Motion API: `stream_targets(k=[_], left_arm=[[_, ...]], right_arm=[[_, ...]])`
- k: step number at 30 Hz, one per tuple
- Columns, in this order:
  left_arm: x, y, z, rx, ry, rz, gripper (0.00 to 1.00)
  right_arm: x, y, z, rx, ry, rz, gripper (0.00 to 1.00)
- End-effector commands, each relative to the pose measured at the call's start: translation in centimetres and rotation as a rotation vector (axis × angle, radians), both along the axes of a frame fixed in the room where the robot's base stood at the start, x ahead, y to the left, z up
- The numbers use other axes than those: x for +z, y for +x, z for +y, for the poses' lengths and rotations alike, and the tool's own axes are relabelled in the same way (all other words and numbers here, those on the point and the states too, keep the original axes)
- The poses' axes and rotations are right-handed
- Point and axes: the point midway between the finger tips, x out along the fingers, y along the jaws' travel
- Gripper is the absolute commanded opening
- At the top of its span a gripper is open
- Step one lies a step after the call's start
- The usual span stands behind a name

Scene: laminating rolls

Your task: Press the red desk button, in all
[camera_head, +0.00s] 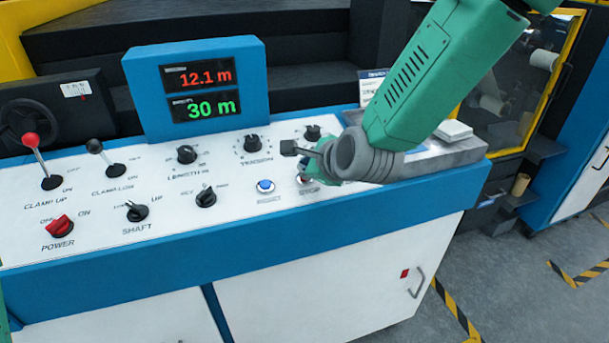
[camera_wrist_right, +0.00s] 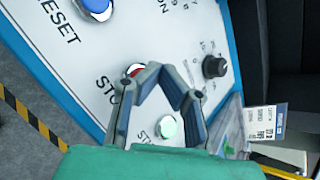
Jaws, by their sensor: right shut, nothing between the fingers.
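The red desk button (camera_wrist_right: 135,70) shows in the right wrist view beside the partly covered "STO..." lettering. A finger of my right gripper (camera_wrist_right: 160,74) covers part of it. In the head view the right gripper (camera_head: 300,152) is over the right part of the white desk panel (camera_head: 110,205), and the red button is mostly hidden behind it. The gripper is shut and empty, with its tips close to the button; I cannot tell whether they touch it. My left gripper is not in view.
A blue button (camera_head: 265,186) marked RESET lies left of the gripper. A green button (camera_wrist_right: 167,127) shows between the fingers in the wrist view. Black knobs, a red power switch (camera_head: 59,226) and two levers stand on the panel. A display box (camera_head: 195,90) reads 12.1 m and 30 m.

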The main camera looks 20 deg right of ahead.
Motion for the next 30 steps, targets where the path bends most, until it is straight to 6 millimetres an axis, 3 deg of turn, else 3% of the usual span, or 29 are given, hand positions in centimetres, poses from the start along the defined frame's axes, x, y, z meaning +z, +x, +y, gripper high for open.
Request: stream_targets(k=[30], left_arm=[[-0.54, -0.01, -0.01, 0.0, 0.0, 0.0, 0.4]], right_arm=[[-0.98, 0.09, 0.01, 0.0, 0.0, 0.0, 0.0]])
